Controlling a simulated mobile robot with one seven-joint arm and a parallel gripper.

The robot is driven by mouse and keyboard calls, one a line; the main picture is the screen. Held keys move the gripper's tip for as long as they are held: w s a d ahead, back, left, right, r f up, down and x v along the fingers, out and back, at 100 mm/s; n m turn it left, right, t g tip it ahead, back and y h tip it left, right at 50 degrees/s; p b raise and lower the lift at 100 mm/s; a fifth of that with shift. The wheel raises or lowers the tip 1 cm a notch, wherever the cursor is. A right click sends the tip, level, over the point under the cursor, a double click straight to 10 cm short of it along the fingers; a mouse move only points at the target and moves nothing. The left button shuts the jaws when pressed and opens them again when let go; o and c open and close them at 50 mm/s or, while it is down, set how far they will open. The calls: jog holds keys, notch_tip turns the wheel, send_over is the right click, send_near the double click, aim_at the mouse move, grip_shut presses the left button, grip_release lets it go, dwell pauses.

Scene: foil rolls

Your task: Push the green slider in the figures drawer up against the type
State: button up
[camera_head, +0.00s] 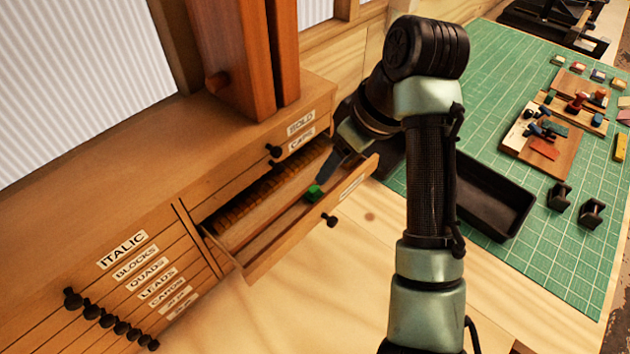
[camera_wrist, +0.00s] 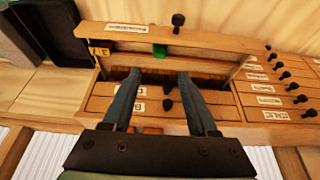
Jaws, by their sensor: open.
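The figures drawer (camera_head: 262,262) is pulled out of the wooden cabinet; its front label is too small to read. The green slider (camera_head: 314,193) sits inside near the drawer's front wall, and it also shows in the wrist view (camera_wrist: 160,50). The type (camera_head: 246,203) is a row of small brown blocks along the back of the drawer, also seen in the wrist view (camera_wrist: 165,78). A gap separates slider and type. My gripper (camera_wrist: 158,75) is open and empty, its two fingers spread over the type side. In the head view one finger (camera_head: 325,172) is close to the slider.
Closed, labelled drawers with black knobs (camera_head: 105,318) fill the cabinet. A black tray (camera_head: 490,200) lies on the table behind my arm. The green mat (camera_head: 480,115) holds wooden boards and small pieces. Bare table lies before the drawer.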

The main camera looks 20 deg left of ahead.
aim_at(315, 189)
jog(key=x, duration=1)
jog(key=shift+a+p, duration=0.2)
jog(key=shift+p, duration=0.2)
grip_shut()
